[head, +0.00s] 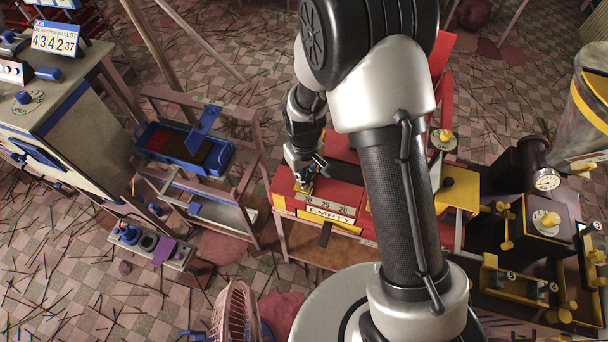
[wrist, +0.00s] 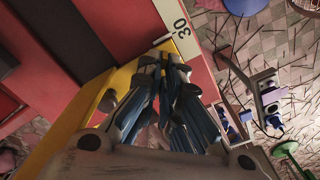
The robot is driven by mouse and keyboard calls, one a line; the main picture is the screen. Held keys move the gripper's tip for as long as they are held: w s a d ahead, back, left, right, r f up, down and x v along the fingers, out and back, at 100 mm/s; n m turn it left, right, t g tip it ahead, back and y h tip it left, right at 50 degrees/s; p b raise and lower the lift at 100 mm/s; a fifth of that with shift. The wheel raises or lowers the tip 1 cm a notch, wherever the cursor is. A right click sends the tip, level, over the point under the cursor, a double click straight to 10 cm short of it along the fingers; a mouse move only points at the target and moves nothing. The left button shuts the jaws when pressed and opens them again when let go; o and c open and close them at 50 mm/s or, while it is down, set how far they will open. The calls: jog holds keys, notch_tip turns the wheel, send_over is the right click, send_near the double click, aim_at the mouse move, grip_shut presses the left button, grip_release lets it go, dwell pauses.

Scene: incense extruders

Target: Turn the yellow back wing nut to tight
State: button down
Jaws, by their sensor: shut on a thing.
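My gripper (head: 305,176) is at the left end of the red machine, beside the scale marked 30, 25, 20. In the wrist view my gripper (wrist: 172,66) has its fingertips close together at a yellow part (wrist: 184,42) next to the scale's 30 mark. It is shut on what I take to be the yellow wing nut; the fingers hide most of it. A little yellow (head: 302,188) shows under the fingers in the head view. I cannot tell the nut's angle or how tight it is.
The red machine (head: 285,183) has an "EMPTY" label (head: 331,217) on its front. A rack with a blue tray (head: 160,143) stands to the left. Black and yellow machines (head: 540,215) stand to the right. My arm hides part of the red machine.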

jog(key=m, duration=1.2)
jog(key=shift+m, duration=0.4)
jog(key=m, duration=1.1)
jog(key=shift+m, duration=0.4)
jog(key=c, duration=1.8)
grip_release()
